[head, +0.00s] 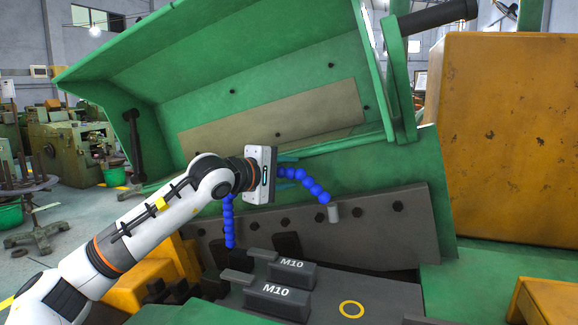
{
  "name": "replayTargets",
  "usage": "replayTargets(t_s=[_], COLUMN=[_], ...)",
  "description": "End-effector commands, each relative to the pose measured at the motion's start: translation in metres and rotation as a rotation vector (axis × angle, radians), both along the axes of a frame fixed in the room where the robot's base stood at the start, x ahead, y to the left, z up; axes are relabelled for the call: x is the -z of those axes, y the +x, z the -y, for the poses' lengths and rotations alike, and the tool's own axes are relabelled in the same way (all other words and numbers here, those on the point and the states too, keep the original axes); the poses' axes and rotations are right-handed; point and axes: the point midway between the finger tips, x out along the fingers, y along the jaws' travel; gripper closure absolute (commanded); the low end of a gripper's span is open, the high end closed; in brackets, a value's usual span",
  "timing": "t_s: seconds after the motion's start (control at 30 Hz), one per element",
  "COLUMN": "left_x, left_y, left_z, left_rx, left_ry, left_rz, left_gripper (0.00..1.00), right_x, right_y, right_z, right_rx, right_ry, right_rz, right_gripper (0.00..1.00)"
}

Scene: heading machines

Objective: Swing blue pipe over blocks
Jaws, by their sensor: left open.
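The blue pipe (309,184) is a beaded flexible hose. One stretch rises on the left behind my arm, and another runs right and down to a grey nozzle (333,213). Its middle is hidden behind my left gripper (290,172). That gripper is open, its teal fingers above and below the pipe's right stretch; I cannot tell whether they touch it. Two dark grey blocks marked M10 stand on the machine bed, the front one (276,302) and the rear one (292,273). The nozzle hangs to the right of and above the blocks. My right gripper is not in view.
A raised green cover (230,65) leans over the work area. A dark bolted plate (380,232) stands behind the blocks. A yellow ring (351,309) marks a bare part of the bed. A large yellow cabinet (505,140) stands at the right.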

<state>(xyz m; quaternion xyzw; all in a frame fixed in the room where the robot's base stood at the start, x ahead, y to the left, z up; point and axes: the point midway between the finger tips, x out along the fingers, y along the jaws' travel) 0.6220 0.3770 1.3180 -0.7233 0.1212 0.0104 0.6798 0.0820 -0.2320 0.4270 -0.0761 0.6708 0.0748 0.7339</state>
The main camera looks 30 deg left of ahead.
Motion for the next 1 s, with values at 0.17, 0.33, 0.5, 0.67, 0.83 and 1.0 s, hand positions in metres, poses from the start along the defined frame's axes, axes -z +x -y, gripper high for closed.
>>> replayTargets(t_s=[0.17, 0.33, 0.5, 0.67, 0.83, 1.0], left_x=[0.0012, 0.0017, 0.0016, 0.0017, 0.0019, 0.0024], left_y=[0.0072, 0.0072, 0.007, 0.0069, 0.0068, 0.0032], left_z=[0.0014, 0.0013, 0.0013, 0.0013, 0.0013, 0.0018], left_rx=[0.0, 0.0, 0.0, 0.0, 0.0, 0.023], left_ry=[0.001, 0.001, 0.001, 0.001, 0.001, 0.001], left_rz=[0.0, 0.0, 0.0, 0.0, -0.001, -0.002], left_gripper=[0.57, 0.57, 0.76, 1.0, 1.0, 1.0], right_x=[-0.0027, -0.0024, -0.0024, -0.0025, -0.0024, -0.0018], right_y=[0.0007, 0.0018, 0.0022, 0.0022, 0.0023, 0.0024], right_z=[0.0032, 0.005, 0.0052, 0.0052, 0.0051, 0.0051], right_rx=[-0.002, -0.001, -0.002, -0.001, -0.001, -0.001], right_ry=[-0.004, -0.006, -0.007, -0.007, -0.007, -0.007], right_rz=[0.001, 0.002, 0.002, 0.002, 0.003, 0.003], right_gripper=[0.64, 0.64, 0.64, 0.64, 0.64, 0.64])
